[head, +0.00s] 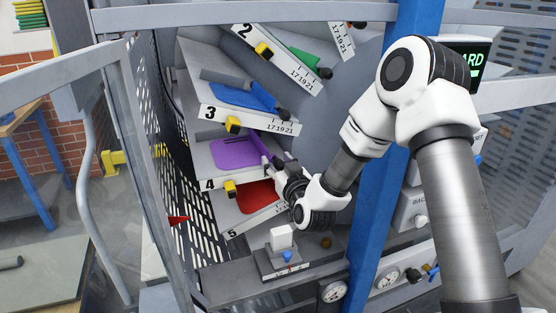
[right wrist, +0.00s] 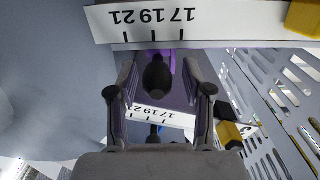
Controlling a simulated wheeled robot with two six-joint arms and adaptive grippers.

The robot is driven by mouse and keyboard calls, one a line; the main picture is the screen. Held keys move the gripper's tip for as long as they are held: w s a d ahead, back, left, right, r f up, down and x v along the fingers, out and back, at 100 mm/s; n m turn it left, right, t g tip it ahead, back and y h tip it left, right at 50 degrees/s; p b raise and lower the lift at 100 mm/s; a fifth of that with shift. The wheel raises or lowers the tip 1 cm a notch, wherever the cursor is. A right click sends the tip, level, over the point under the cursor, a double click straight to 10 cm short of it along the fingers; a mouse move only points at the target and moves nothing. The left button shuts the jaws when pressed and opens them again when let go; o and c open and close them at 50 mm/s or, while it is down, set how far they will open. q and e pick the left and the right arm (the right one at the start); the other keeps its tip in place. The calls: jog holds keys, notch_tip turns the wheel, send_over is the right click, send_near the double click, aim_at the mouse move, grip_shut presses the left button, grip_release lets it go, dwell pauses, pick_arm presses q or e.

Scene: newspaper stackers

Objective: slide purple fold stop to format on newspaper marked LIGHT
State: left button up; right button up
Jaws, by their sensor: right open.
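The purple fold stop (head: 258,142) is a purple bar on shelf 4, beside a flat purple sheet (head: 235,153). My right gripper (head: 281,166) is at the front end of that bar in the head view and covers part of it. In the right wrist view, my open right gripper (right wrist: 158,78) has a finger on each side of a dark rounded knob (right wrist: 157,76), with purple behind it. Contact with the knob cannot be told. A scale marked 17 19 21 (right wrist: 160,116) shows below the knob. No LIGHT marking is readable. My left gripper is out of view.
Shelf 3 above has a blue bar (head: 262,96) with a dark knob, close over the gripper. Shelf 5 below holds a red sheet (head: 256,196). Perforated panels (right wrist: 275,110) flank the shelves. A green display (head: 473,66) shows "ARD", partly hidden by my arm.

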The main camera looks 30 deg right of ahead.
jog(key=shift+s+d, duration=0.1)
jog(key=shift+s, duration=0.05)
grip_shut()
jog(key=shift+d+f+b, duration=0.1)
jog(key=shift+d+b, duration=0.1)
jog(key=shift+b, duration=0.25)
grip_release()
jog(key=v, duration=0.7)
jog(key=shift+s, duration=0.25)
